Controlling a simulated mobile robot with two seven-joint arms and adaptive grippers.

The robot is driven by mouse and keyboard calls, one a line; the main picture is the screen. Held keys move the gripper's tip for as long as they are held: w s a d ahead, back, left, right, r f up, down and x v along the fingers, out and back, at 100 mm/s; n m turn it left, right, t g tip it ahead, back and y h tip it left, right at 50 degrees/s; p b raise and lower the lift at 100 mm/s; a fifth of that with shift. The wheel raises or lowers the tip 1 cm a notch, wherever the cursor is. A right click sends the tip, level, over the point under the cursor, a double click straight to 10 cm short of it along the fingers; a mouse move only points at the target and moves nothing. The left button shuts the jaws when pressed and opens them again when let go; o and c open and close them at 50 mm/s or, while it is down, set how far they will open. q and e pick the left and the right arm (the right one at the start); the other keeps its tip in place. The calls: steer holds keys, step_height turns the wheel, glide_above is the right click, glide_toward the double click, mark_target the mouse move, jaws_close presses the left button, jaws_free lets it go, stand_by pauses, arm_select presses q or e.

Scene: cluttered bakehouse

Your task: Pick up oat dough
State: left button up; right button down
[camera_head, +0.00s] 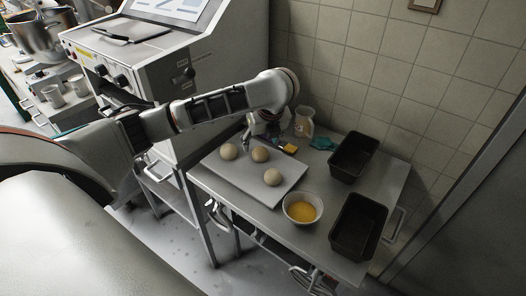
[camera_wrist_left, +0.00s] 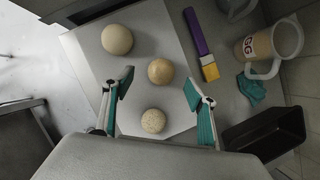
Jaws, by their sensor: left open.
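Three dough balls lie on a light grey board (camera_head: 240,182). A speckled ball (camera_wrist_left: 153,121), which looks like the oat dough, is lowest in the left wrist view; it appears to be the front-right ball (camera_head: 272,177) in the head view. A tan ball (camera_wrist_left: 160,71) lies in the middle, and a larger smooth pale ball (camera_wrist_left: 117,39) is at the upper left. My left gripper (camera_wrist_left: 158,81) is open and empty above the board. Its fingertips straddle the tan ball in the picture, with the speckled ball lower between the fingers. My right gripper is not in view.
A purple-handled brush (camera_wrist_left: 202,45), an egg jug (camera_wrist_left: 270,45) and a teal cloth (camera_wrist_left: 251,89) lie beyond the board. Two dark tins (camera_head: 353,158) (camera_head: 357,226) stand on the right. A bowl of yellow liquid (camera_head: 303,209) is by the front edge. A tiled wall is behind.

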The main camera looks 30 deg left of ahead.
mark_target(261, 150)
arm_select(q)
steer(key=shift+a+f, duration=0.1)
steer(key=shift+f, duration=0.45)
steer(key=x, duration=0.3)
steer(key=shift+w+d+f, duration=0.15)
steer(key=shift+d+f, duration=0.1)
steer(key=shift+f, duration=0.1)
steer(key=shift+w+a+f, duration=0.2)
steer(key=shift+f, duration=0.25)
steer(key=c, duration=0.9)
